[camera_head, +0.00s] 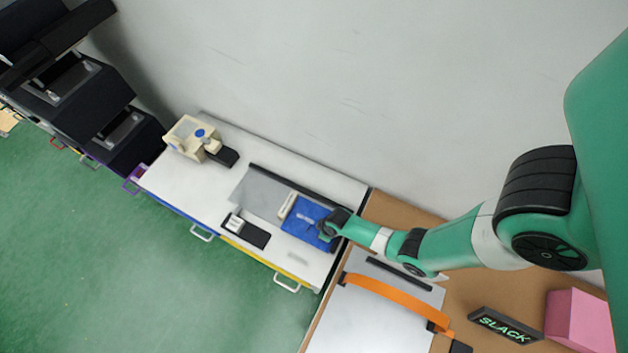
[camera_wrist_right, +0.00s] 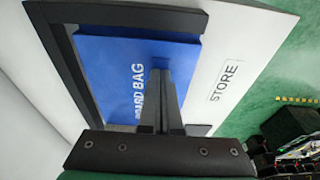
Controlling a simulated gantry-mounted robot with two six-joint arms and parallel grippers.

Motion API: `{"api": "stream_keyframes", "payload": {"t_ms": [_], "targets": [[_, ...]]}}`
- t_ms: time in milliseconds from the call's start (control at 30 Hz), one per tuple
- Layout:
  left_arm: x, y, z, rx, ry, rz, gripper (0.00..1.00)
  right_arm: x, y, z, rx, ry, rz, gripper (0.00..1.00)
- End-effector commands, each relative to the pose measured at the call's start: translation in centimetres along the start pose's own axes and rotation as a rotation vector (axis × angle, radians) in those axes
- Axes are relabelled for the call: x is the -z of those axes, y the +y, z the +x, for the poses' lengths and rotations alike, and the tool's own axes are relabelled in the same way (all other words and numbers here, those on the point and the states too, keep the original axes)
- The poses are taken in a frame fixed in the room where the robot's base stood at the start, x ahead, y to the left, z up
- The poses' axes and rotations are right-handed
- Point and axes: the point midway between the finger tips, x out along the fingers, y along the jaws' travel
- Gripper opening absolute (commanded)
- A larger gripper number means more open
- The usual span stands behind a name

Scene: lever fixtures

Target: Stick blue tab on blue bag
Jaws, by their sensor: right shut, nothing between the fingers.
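The blue bag (camera_head: 305,222) lies flat on the white bench top. In the right wrist view the bag (camera_wrist_right: 108,82) carries white lettering, partly hidden, ending in "BAG". My right gripper (camera_head: 328,232) is at the bag's right edge in the head view. In the wrist view its fingers (camera_wrist_right: 160,68) are shut and empty, with their tips over the bag. I cannot tell whether they touch it. A small blue patch (camera_head: 200,133) shows on a beige device at the bench's far left; I cannot tell whether it is the blue tab. My left gripper is not in view.
A dark frame (camera_wrist_right: 140,14) borders the bag, with a "STORE" label (camera_wrist_right: 224,82) beside it. A grey plate (camera_head: 258,192) and a black-and-white device (camera_head: 246,230) are near the bag. An orange strap (camera_head: 395,295) crosses a grey panel at lower right.

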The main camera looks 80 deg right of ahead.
Motion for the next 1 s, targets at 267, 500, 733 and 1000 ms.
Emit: {"api": "stream_keyframes", "payload": {"t_ms": [267,500,733,1000], "targets": [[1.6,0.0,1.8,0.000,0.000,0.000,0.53,0.4,0.0,-2.4,0.000,-0.001,0.000,0.00],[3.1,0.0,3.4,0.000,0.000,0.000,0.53,0.9,0.0,-4.5,0.000,-0.001,0.000,0.00],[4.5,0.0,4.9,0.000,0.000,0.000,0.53,1.3,0.0,-6.6,0.000,-0.001,0.000,0.00],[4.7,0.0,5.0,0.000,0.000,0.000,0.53,1.4,0.0,-6.8,0.000,-0.001,0.000,0.00]]}}
